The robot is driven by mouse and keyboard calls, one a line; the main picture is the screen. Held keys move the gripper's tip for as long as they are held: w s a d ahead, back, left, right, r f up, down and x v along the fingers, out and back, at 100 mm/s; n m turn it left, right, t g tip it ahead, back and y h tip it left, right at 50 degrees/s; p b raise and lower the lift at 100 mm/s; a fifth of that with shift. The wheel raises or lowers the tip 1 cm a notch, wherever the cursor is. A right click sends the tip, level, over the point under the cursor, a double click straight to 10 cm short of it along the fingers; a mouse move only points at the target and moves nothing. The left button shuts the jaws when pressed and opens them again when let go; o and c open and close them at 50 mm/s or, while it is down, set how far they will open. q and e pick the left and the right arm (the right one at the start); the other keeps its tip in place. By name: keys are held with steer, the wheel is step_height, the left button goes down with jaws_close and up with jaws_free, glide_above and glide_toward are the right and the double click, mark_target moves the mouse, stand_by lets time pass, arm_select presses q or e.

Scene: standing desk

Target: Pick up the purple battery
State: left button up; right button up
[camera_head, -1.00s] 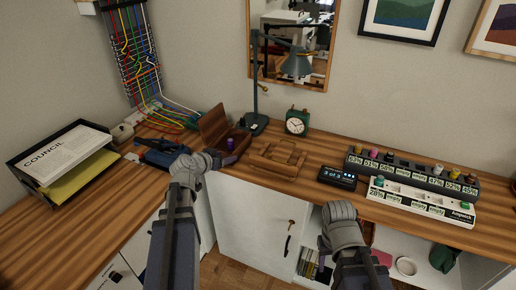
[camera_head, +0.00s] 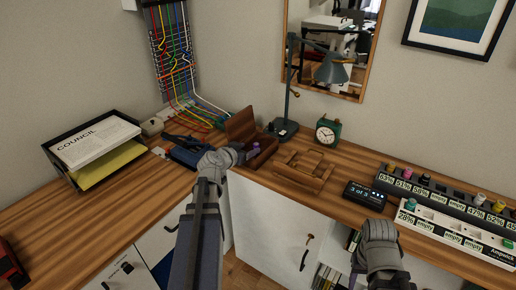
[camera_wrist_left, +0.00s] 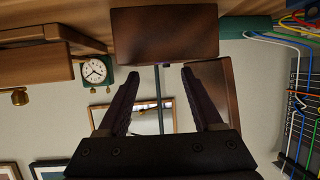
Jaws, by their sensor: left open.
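The purple battery (camera_head: 255,148) stands in a small brown wooden box (camera_head: 266,150) with its lid (camera_head: 240,124) raised, at the back of the desk. In the left wrist view a sliver of purple (camera_wrist_left: 163,64) shows at the box's edge; the rest is hidden. My left gripper (camera_head: 244,153) is at the box's near left side in the head view. In the left wrist view its two fingers (camera_wrist_left: 158,76) are apart with nothing between them, pointing at the box (camera_wrist_left: 165,34). My right gripper (camera_head: 381,231) hangs before the desk's front edge, its fingers not clear.
A wooden holder (camera_head: 304,172), a dark display box (camera_head: 365,194) and battery racks (camera_head: 440,190) stand to the right. A lamp (camera_head: 285,128) and a green clock (camera_head: 327,131) stand behind. Blue-handled pliers or a similar tool (camera_head: 186,154) lie left of the box.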

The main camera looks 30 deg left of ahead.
mark_target(254, 146)
arm_select(q)
steer(key=shift+a+b+x, duration=0.1)
steer(key=shift+b+x, duration=0.7)
steer(key=shift+x, duration=1.15)
steer(key=shift+a+b+x, duration=0.15)
steer(key=shift+b+x, duration=0.65)
steer(key=shift+x, duration=1.15)
steer(key=shift+s, duration=0.1)
steer(key=shift+c, duration=0.4)
jaws_close()
